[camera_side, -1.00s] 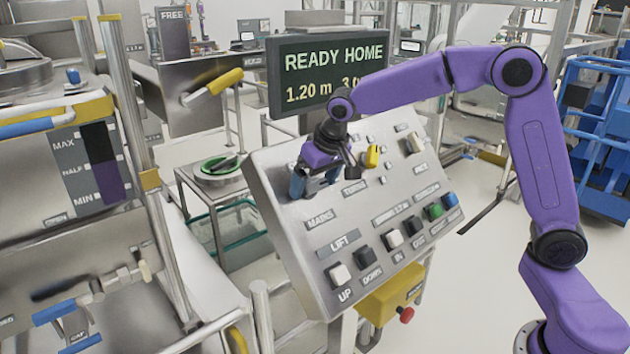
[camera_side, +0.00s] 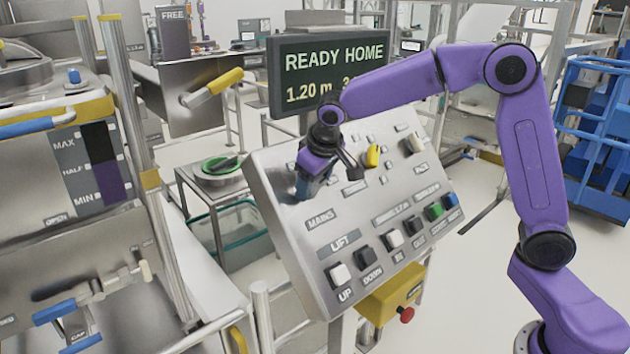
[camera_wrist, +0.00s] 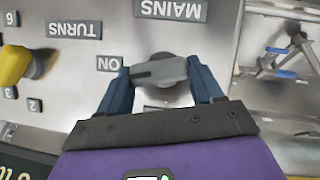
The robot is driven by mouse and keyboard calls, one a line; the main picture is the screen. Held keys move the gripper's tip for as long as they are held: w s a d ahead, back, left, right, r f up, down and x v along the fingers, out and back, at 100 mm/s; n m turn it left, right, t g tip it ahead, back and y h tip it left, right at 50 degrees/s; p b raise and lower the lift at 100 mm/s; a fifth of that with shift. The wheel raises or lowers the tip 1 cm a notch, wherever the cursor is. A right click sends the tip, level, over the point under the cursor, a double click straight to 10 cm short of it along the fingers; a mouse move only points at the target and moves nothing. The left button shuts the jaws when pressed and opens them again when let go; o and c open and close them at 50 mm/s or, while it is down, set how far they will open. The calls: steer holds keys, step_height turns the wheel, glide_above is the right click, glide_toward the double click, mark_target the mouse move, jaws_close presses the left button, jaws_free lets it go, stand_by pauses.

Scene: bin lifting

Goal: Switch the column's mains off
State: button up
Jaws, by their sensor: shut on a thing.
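The mains switch (camera_wrist: 165,72) is a grey rotary knob with a dark line on its handle. It sits below the upside-down MAINS label (camera_wrist: 172,9) in the wrist view, and the line's end points left, toward the ON label (camera_wrist: 108,63). My gripper (camera_wrist: 162,88) has its blue fingers on either side of the handle and is shut on it. In the side view my gripper (camera_side: 308,190) is at the upper left of the sloped steel panel (camera_side: 285,215) and hides the knob. The display (camera_side: 333,68) reads READY HOME and 1.20 m, the rest partly hidden by my arm.
Several push buttons, including a green one (camera_side: 435,211), line the lower panel. A red button (camera_side: 407,314) is on a yellow box below.

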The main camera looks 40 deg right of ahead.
steer(key=n, duration=0.1)
steer(key=n+h, duration=0.1)
steer(key=n, duration=0.1)
steer(key=shift+a+t+h, duration=0.3)
steer(key=n+t+h, duration=0.1)
steer(key=n, duration=0.2)
steer(key=shift+a+f, duration=0.1)
steer(key=shift+a, duration=0.05)
steer(key=n, duration=0.2)
steer(key=n+t+h, duration=0.1)
steer(key=n, duration=0.1)
steer(key=shift+s+a+f+t+h, duration=0.1)
steer(key=shift+s+a+t+h, duration=0.05)
steer(key=shift+t+h, duration=0.15)
steer(key=shift+s+f+n+t+h, duration=0.1)
steer(key=shift+n+t+h, duration=0.2)
steer(key=shift+n+t, duration=0.75)
steer(key=shift+n+g, duration=0.35)
steer(key=shift+n, duration=0.2)
steer(key=o, duration=1)
steer(key=shift+o, duration=0.2)
steer(key=v, duration=1.7)
steer(key=shift+s, duration=0.2)
